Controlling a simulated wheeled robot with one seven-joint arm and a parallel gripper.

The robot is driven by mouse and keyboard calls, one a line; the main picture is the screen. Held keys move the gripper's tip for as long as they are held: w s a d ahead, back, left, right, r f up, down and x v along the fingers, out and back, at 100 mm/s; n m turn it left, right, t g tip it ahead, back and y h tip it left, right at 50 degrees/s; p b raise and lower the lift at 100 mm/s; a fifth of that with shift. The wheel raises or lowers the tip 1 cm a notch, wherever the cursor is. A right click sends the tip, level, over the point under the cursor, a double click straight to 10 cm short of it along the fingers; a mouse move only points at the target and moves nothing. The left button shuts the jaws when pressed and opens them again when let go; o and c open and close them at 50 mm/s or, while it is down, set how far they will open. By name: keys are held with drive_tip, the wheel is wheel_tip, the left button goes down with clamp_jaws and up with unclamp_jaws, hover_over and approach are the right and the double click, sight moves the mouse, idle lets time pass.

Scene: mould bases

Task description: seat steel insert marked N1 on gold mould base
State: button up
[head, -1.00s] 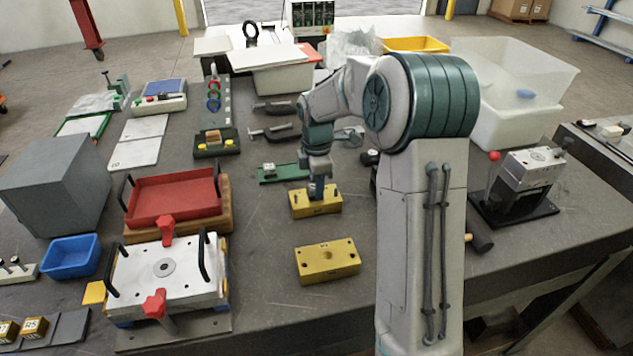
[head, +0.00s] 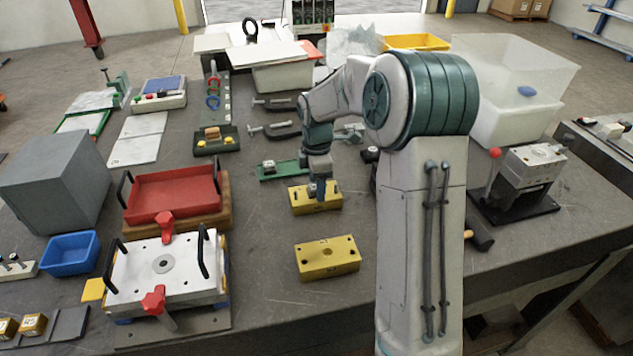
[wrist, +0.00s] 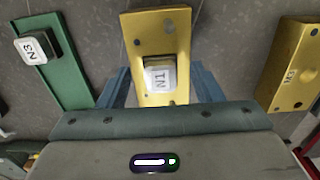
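The gold mould base (head: 302,198) lies on the bench under my gripper. It also shows in the wrist view (wrist: 143,28), with a round hole near its far end. The steel insert marked N1 (wrist: 158,75) is a small pale block on that base, label up. It is between my fingers in the picture, with a gap on each side. I cannot tell whether it is fully down in a pocket. My gripper (wrist: 161,88) is open, its blue-grey fingers spread wider than the base. In the head view my gripper (head: 321,192) hides the insert.
A second gold block (head: 327,258), marked M3 in the wrist view (wrist: 292,65), lies nearer. A green base (wrist: 62,72) bearing an insert marked N3 (wrist: 38,47) is on the other side. Black clamps (head: 275,130) lie behind. Bare bench surrounds the front block.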

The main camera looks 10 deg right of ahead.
wheel_tip(320, 180, up, 13)
drive_tip(key=s+f+m+t, duration=0.1)
drive_tip(key=s+f+m, duration=0.1)
drive_tip(key=s+m, duration=0.7)
drive_tip(key=s+f+m+t, duration=0.2)
drive_tip(key=s+m, duration=0.7)
drive_tip(key=s, duration=1)
drive_tip(key=shift+a, duration=0.4)
drive_tip(key=shift+f, duration=0.1)
